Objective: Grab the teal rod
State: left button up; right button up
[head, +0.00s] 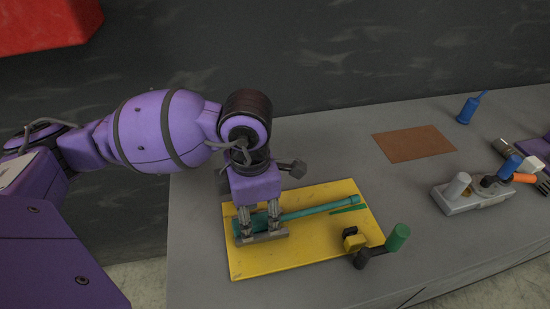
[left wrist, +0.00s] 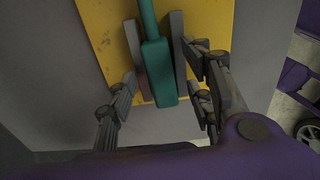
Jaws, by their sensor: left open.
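The teal rod (head: 315,210) lies on the yellow mat (head: 270,262), running from under my left gripper toward the right. My left gripper (head: 262,231) points down over the rod's left end. In the left wrist view the gripper (left wrist: 157,60) is open, with one finger pad on each side of the rod's thick end (left wrist: 163,85). Small gaps show between the pads and the rod.
A brown mat (head: 414,144) lies behind. A grey part (head: 465,197) with blue and orange pieces and a blue bottle (head: 470,107) are on the right. The table between is clear.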

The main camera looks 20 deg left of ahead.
pick_arm(q)
jog(key=shift+f, duration=0.4)
pick_arm(e)
jog(key=shift+w+a+r, duration=0.1)
jog(key=shift+w, duration=0.15)
pick_arm(q)
jog(key=shift+c, duration=0.4)
grip_shut()
pick_arm(e)
jog(key=shift+a, duration=0.1)
pick_arm(q)
jog(key=shift+r, duration=0.15)
